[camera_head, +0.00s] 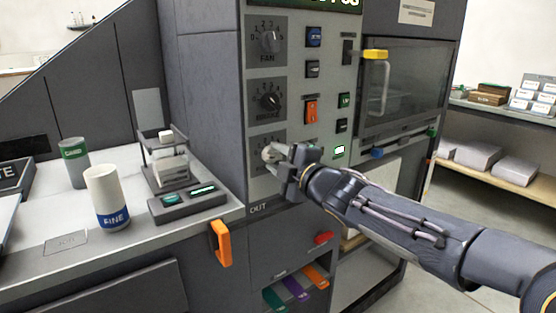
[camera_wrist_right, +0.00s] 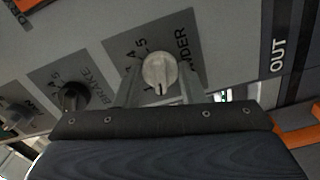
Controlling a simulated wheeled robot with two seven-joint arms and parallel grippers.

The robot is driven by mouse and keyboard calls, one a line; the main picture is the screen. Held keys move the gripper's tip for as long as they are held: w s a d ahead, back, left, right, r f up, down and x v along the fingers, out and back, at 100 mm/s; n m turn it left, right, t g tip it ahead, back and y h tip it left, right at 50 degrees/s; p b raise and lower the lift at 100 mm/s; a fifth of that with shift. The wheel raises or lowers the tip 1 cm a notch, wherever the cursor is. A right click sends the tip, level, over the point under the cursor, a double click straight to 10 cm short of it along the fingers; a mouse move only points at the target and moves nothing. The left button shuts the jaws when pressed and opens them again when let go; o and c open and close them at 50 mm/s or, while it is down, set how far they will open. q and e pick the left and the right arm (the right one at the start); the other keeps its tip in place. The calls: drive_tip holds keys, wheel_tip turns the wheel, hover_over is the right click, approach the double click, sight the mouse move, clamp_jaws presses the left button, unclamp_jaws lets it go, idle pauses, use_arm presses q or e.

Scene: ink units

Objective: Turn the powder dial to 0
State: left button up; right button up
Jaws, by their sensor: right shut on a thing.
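The powder dial (camera_head: 270,153) is the lowest of three dials on the machine's grey front panel. Its pale round knob (camera_wrist_right: 160,70) shows large in the right wrist view, with a dark pointer mark at its lower edge. Of its label only "DER" is readable, and the digits 4 and 5 show beside the knob. My right gripper (camera_head: 283,161) is at the dial, its two fingers (camera_wrist_right: 160,88) on either side of the knob, shut on it. The fingers hide part of the scale, so I cannot tell the exact setting. My left gripper is not in view.
The fan dial (camera_head: 268,41) and brake dial (camera_head: 268,100) sit above. Buttons and an orange switch (camera_head: 311,111) lie to their right. A yellow handle (camera_head: 376,54) sticks out at the glass door. The counter at left holds a FINE cup (camera_head: 106,198) and a scale (camera_head: 188,205).

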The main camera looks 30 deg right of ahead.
drive_tip(key=o, duration=1)
drive_tip(key=s, duration=0.2)
drive_tip(key=s+p, duration=0.1)
drive_tip(key=s, duration=0.2)
drive_tip(key=s+p, duration=0.1)
drive_tip(key=s, duration=0.1)
drive_tip(key=shift+s+d, duration=0.3)
drive_tip(key=shift+s, duration=0.1)
